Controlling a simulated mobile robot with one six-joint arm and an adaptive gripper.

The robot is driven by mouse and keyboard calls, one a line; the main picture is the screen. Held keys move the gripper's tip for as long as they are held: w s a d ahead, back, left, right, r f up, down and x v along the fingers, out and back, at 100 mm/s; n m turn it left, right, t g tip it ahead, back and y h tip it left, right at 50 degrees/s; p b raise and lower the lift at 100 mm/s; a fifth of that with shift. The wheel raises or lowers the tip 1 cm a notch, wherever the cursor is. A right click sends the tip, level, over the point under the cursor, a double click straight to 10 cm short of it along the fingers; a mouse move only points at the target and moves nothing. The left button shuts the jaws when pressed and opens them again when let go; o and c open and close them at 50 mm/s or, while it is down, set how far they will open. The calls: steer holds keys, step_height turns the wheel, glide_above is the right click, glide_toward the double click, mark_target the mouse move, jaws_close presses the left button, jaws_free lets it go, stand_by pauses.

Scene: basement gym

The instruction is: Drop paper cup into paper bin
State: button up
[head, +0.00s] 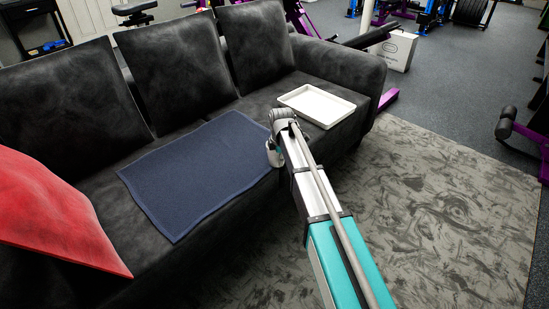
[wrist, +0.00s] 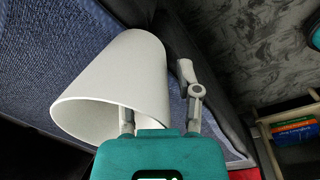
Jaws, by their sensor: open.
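A white paper cup (wrist: 118,75) fills the upper left of the wrist view, its wide mouth toward the lower left. My gripper (wrist: 168,92) is open. The cup hides the end of one finger; the other finger is to the right of the cup with a gap visible. I cannot tell whether either finger touches it. In the head view my gripper (head: 274,152) is at the front right edge of a dark blue mat on the sofa; the cup cannot be made out clearly there. No paper bin can be identified.
The blue mat (head: 195,175) lies on the black sofa (head: 170,60). A white tray (head: 318,106) sits on the right seat, close to my arm. A red cushion (head: 55,215) is at left. A patterned grey rug (head: 440,210) lies in front. The wrist view shows a shelf with books (wrist: 293,130).

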stand_by(0.5)
jaws_close()
